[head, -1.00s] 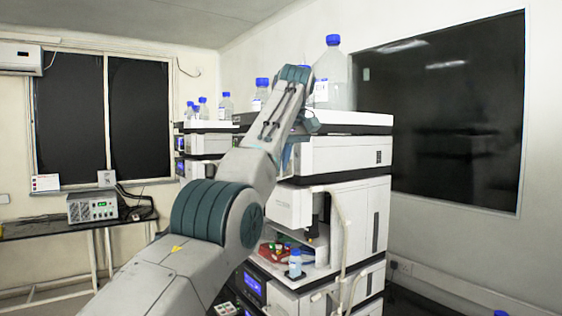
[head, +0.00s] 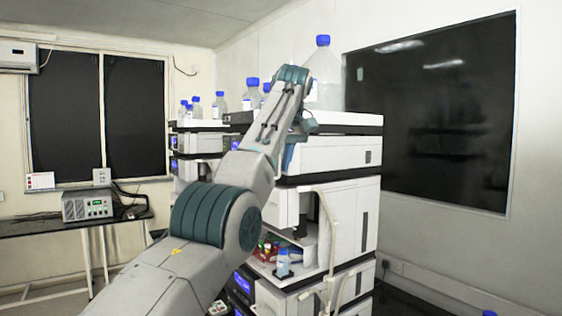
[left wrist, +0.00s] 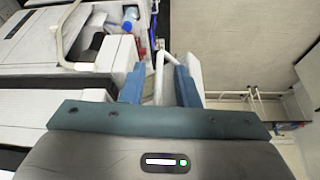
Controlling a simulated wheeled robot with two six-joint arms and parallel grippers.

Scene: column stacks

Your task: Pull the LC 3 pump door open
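The near LC stack (head: 341,157) stands right of centre in the head view, a column of white modules with dark seams. I cannot read which stack is LC 3. A white bent tube (head: 336,225) runs down its front, and I cannot make out the pump door for certain. My left gripper (head: 290,153) is at the stack's upper front, largely hidden behind my own arm. In the left wrist view its two blue fingers (left wrist: 160,87) are apart, with a pale narrow piece (left wrist: 159,66) between or just beyond them. Contact is unclear. My right gripper is not visible.
Blue-capped bottles, including a large one (head: 324,80), stand on top of the stack. An open bay holds a small bottle (head: 283,262) and coloured vials. Another stack (head: 197,140) stands behind at left. A bench (head: 60,229) with a grey instrument is at far left.

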